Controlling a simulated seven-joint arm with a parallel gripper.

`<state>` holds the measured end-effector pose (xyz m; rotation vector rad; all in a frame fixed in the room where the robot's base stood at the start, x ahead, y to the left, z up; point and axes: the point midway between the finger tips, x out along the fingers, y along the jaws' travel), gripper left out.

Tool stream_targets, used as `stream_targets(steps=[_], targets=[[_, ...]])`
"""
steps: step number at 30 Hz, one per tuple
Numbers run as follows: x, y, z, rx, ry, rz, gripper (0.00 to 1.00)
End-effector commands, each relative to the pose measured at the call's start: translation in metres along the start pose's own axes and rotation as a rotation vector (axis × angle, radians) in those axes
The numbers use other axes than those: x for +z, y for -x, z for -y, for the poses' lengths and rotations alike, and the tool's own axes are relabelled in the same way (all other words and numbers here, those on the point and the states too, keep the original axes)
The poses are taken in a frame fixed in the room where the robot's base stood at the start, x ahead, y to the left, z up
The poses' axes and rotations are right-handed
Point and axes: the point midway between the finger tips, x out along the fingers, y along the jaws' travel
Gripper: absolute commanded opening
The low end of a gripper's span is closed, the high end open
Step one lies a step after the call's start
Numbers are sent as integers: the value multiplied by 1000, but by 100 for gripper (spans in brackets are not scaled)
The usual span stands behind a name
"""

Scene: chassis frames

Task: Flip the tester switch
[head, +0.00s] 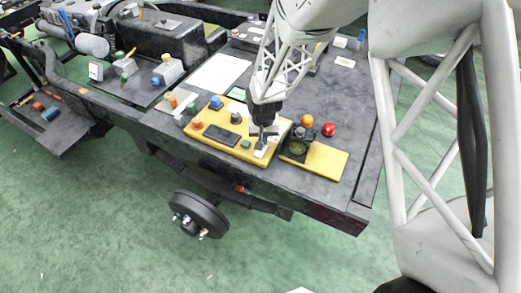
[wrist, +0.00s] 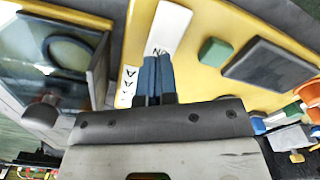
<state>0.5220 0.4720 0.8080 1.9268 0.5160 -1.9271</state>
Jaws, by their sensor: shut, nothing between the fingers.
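The yellow tester panel (head: 225,143) lies on the dark chassis deck; it also shows in the wrist view (wrist: 215,75). My gripper (head: 262,141) points down at the panel's right part, over a white plate (head: 260,153). In the wrist view my gripper's two blue-grey fingers (wrist: 158,68) are together with nothing between them. They are at the lower end of a white strip (wrist: 169,28) with black lettering, beside a small lettered label (wrist: 126,88). I cannot make out the switch lever; the fingers may hide it. Contact cannot be told.
A dark gauge box (head: 298,143) stands close right of my gripper. A green block (wrist: 215,51) and a dark slab (head: 222,134) sit on the panel. Orange (head: 307,120) and red (head: 328,129) balls are behind the gauge. The yellow panel's right end (head: 328,160) is bare.

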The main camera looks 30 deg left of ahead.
Motion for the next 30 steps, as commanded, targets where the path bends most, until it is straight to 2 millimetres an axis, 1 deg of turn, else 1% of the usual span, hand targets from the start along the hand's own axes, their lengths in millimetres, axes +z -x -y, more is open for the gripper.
stream_targets(steps=[30], targets=[[0, -11, 0, 0, 0, 0, 0]])
